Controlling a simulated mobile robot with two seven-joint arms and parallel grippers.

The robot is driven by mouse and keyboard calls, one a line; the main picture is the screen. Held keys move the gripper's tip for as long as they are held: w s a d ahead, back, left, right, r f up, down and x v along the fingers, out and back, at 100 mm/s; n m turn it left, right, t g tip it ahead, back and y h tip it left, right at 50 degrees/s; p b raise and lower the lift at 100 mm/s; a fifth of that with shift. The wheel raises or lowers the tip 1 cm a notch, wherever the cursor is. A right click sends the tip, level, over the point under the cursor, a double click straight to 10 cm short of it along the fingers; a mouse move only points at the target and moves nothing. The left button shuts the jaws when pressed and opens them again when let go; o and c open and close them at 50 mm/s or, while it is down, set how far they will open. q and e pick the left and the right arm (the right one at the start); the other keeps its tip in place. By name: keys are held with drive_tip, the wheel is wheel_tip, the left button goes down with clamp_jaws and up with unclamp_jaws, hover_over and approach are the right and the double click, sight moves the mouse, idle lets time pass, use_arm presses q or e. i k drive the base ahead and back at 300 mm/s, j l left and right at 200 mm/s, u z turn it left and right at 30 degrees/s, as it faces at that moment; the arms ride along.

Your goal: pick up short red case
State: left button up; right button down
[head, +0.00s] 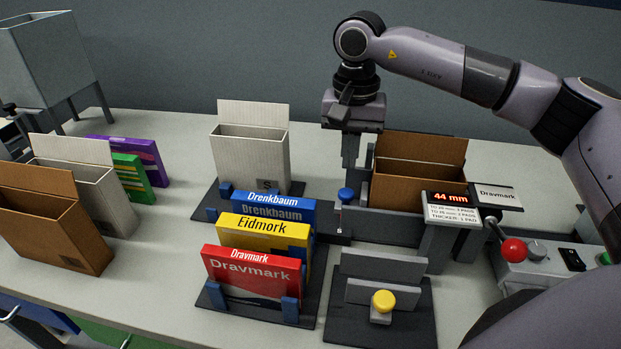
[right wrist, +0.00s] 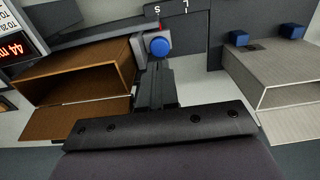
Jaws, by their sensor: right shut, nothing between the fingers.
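The red case (head: 252,271), labelled Dravmark, stands upright in a dark rack with blue posts (head: 290,309), in front of a yellow Eidmork case (head: 263,232) and a blue Drenkbaum case (head: 272,207). The red case does not show in the right wrist view. My right gripper (head: 349,164) is shut and empty, pointing down beside the open brown box (head: 412,187), well behind and to the right of the red case. Its closed fingers (right wrist: 156,88) show in the right wrist view by a blue knob (right wrist: 159,46). My left gripper is out of view.
An open white box (head: 250,158) stands behind the rack. A grey fixture with a yellow button (head: 383,300) is right of the rack. A red-knobbed lever (head: 513,250) and a 44 mm display (head: 450,198) stand farther right. More boxes and cases stand left.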

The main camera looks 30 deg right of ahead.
sight(251, 278)
drive_tip(key=k+j, duration=0.75)
drive_tip(key=k, duration=0.1)
